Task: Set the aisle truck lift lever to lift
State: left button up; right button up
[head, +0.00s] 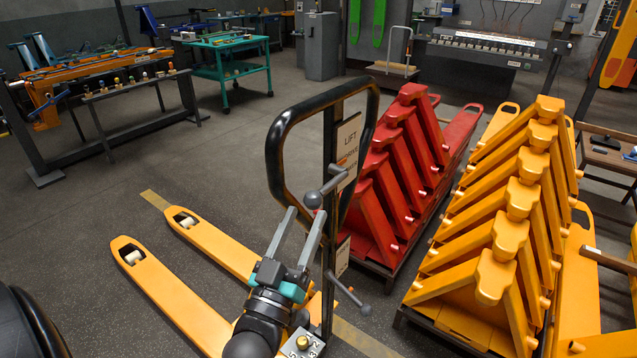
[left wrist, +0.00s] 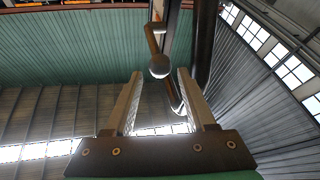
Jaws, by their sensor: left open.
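The yellow aisle truck (head: 170,300) stands with its forks pointing to the upper left and a black loop handle (head: 272,150) upright. On its post, a label plate (head: 348,145) reads LIFT at the top; the smaller words below are hard to read. The lift lever (head: 313,199) is a short grey rod with a round knob, slanting down-left beside the plate. My left gripper (head: 306,212) is open, its fingertips just below the knob. In the left wrist view, the knob (left wrist: 159,66) shows between and just beyond the open fingertips (left wrist: 159,74). My right gripper is not in view.
A second grey lever (head: 347,291) sits low on the post. Red stacked frames (head: 405,170) and yellow stacked frames (head: 515,215) stand close on the right. A teal cart (head: 228,62) and a workbench (head: 110,95) are farther back. Floor left of the forks is clear.

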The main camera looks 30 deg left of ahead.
pick_arm(q)
jog(key=x, duration=0.8)
jog(key=shift+c, duration=0.4)
grip_shut()
dwell(1.0)
